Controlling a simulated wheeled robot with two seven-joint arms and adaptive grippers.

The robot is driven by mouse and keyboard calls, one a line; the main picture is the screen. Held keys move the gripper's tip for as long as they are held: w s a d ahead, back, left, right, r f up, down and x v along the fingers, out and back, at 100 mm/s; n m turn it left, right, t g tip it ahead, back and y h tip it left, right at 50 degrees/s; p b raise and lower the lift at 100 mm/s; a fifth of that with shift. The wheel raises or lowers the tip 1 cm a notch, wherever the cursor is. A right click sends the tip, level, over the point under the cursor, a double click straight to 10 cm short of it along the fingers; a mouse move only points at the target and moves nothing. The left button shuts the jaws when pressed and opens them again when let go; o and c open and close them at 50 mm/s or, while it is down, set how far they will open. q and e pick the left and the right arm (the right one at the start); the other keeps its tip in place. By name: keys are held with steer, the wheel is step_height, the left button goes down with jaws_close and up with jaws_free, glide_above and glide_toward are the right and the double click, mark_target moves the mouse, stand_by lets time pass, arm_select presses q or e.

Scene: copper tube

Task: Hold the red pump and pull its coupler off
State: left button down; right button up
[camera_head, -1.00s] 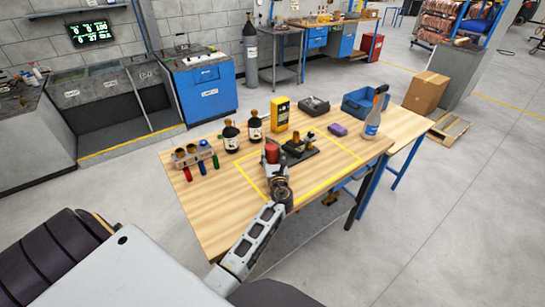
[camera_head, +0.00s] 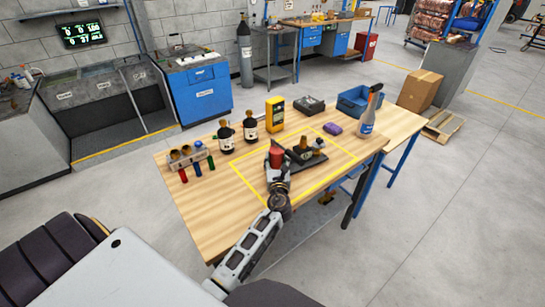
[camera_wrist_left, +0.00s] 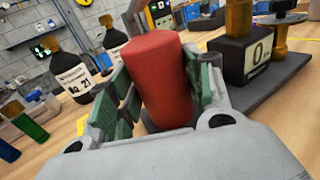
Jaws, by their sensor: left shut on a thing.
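The red pump shows as an upright red cylinder (camera_head: 276,157) on the table, and it fills the middle of the left wrist view (camera_wrist_left: 158,78). My left gripper (camera_head: 277,164) is shut around it, with green-padded fingers on both sides of the red body. Just right of it is a black base (camera_head: 312,163) with a dark block (camera_wrist_left: 243,58) marked with a "0" and amber and brass-coloured parts (camera_wrist_left: 282,20). I cannot tell which part is the coupler. My right gripper is not in view.
Two dark labelled bottles (camera_head: 226,137) (camera_head: 250,126), a yellow meter (camera_head: 275,113) and a rack (camera_head: 189,160) with coloured tubes stand behind and left. A purple item (camera_head: 333,129), a blue bin (camera_head: 357,102) and a spray bottle (camera_head: 368,118) stand at right. The near-left tabletop is clear.

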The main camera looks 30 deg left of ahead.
arm_select(q)
steer(key=s+d+r+m+h, duration=0.3)
steer(key=d+r+h, duration=0.1)
steer(key=d, duration=0.6)
steer(key=s+d+r+m+t+h, duration=0.1)
steer(key=s+d+r+m+h, duration=0.2)
steer(key=d+h, duration=0.4)
steer(key=s+d+r+m+h, duration=0.3)
steer(key=d+r+m+h, duration=0.2)
steer(key=d, duration=1)
steer(key=shift+s+d+t+h, duration=0.15)
steer(key=shift+s+t+h, duration=0.15)
steer(key=shift+t, duration=0.1)
